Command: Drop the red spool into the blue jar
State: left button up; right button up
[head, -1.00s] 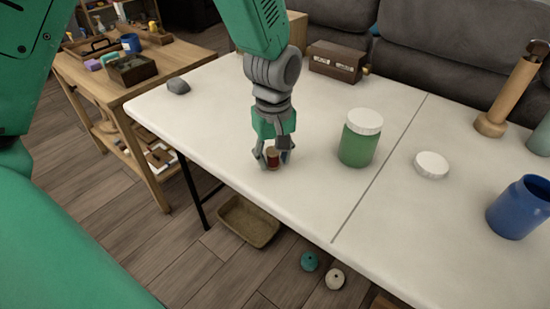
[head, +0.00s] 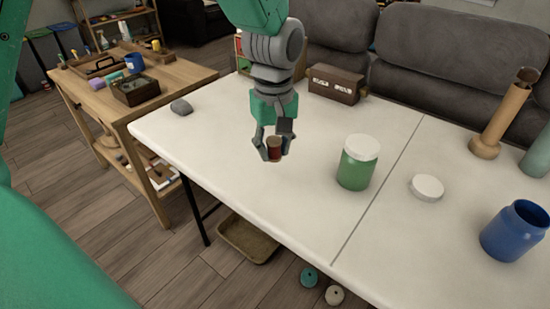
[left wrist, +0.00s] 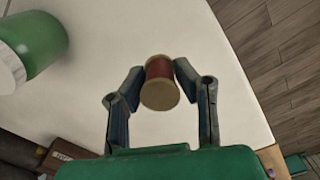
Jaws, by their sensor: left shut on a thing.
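The red spool (head: 274,150) is dark red with tan ends. My left gripper (head: 273,153) is shut on it and holds it above the white table. In the left wrist view the spool (left wrist: 160,83) sits between the two fingertips (left wrist: 160,75). The blue jar (head: 515,231) stands open, without a lid on it, on the table at the right, well to the right of my left gripper. A white lid (head: 427,187) lies flat on the table to the left of the jar. My right gripper is not in view.
A green jar (head: 357,170) with a white lid stands between my left gripper and the blue jar. A wooden cylinder on a base (head: 503,115) stands at the back right. A brown box (head: 336,84) and a grey stone (head: 181,106) are also on the table (head: 220,150).

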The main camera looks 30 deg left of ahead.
pick_arm(q)
jog(key=shift+r, duration=0.3)
jog(key=shift+d+f, duration=0.1)
